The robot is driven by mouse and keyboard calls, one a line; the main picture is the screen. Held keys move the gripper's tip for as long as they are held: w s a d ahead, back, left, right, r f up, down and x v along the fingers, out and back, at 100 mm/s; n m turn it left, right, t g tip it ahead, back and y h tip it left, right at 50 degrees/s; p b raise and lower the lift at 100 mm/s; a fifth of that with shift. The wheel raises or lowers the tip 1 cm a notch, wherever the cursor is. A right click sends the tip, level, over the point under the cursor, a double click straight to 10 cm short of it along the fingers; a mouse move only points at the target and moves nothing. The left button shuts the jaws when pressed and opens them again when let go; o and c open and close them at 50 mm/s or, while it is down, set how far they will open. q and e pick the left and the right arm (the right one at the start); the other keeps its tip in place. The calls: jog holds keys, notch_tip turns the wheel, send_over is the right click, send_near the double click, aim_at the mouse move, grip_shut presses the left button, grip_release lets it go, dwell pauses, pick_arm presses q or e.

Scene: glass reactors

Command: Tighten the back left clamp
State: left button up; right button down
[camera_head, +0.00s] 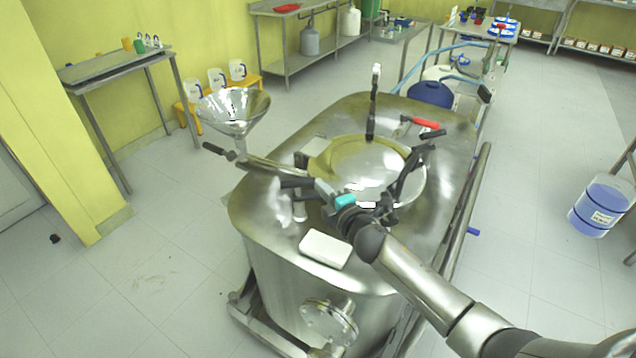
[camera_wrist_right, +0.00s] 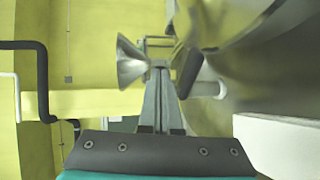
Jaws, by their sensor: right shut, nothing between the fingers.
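The steel reactor (camera_head: 262,225) has a round glass-like lid (camera_head: 365,168) on top. A small dark piece at the lid's left edge (camera_head: 301,160) looks like the back left clamp; its state is too small to tell. A large dark clamp (camera_head: 410,168) stands at the lid's right side. My right gripper (camera_head: 288,183) reaches in from the lower right, over the near left part of the lid, just short of the dark piece. Its fingers are shut and empty, and also show in the right wrist view (camera_wrist_right: 159,72). My left gripper is not in view.
A steel funnel (camera_head: 235,112) rises at the reactor's left, also in the wrist view (camera_wrist_right: 130,63). A white box (camera_head: 325,249) lies on the near top. A dark upright handle (camera_head: 371,120) and a red-handled valve (camera_head: 425,123) stand behind the lid.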

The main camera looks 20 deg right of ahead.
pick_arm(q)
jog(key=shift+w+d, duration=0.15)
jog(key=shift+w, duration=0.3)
pick_arm(e)
jog(key=w+n+y, duration=0.1)
jog(key=y, duration=0.1)
jog(key=w+d+n+g+y, duration=0.1)
jog(key=n+y, duration=0.1)
jog(key=shift+w+d+y, duration=0.1)
jog(key=shift+d+y, duration=0.05)
jog(key=shift+y, duration=0.15)
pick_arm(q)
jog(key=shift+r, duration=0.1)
